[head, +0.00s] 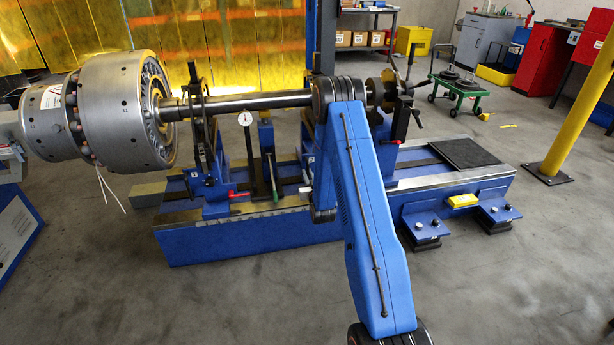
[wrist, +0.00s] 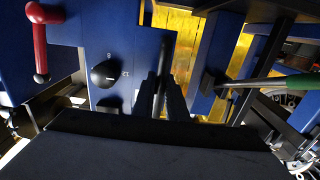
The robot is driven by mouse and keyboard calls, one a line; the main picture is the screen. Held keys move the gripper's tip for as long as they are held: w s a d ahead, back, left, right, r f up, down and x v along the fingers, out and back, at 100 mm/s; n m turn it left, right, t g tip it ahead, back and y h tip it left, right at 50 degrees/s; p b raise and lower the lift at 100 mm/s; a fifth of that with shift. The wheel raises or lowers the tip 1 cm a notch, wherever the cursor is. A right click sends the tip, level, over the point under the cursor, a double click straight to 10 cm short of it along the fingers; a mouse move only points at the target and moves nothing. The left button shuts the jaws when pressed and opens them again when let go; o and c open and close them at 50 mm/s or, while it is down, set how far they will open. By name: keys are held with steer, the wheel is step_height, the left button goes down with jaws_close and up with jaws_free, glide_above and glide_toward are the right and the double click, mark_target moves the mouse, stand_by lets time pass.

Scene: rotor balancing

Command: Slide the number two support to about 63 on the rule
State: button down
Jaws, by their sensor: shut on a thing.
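In the wrist view my gripper (wrist: 160,97) shows as two dark fingers close together. They are shut on a narrow dark part in front of a blue support (wrist: 140,30); what they grip is mostly hidden. This support carries a red-handled lever (wrist: 38,45) and a black knob (wrist: 104,74) with small white marks around it. I cannot read a support number there. In the head view my blue arm hides the gripper and much of one support (head: 308,150). The left support (head: 208,160) stands under the shaft, with a red lever (head: 240,195) at its foot. I cannot read the rule.
The steel shaft (head: 260,101) runs above the bed (head: 245,240), with the large rotor (head: 115,110) at the left. A dial gauge (head: 245,118) stands between the supports. A green handle (wrist: 292,82) is close on the wrist view's right. The floor in front is clear.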

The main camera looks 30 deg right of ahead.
steer(key=shift+s+d, duration=0.25)
steer(key=shift+d, duration=0.55)
stand_by(0.4)
steer(key=c, duration=1.4)
jaws_free()
steer(key=shift+c, duration=0.2)
steer(key=v, duration=0.7)
steer(key=shift+a+r, duration=0.1)
steer(key=shift+a, duration=0.05)
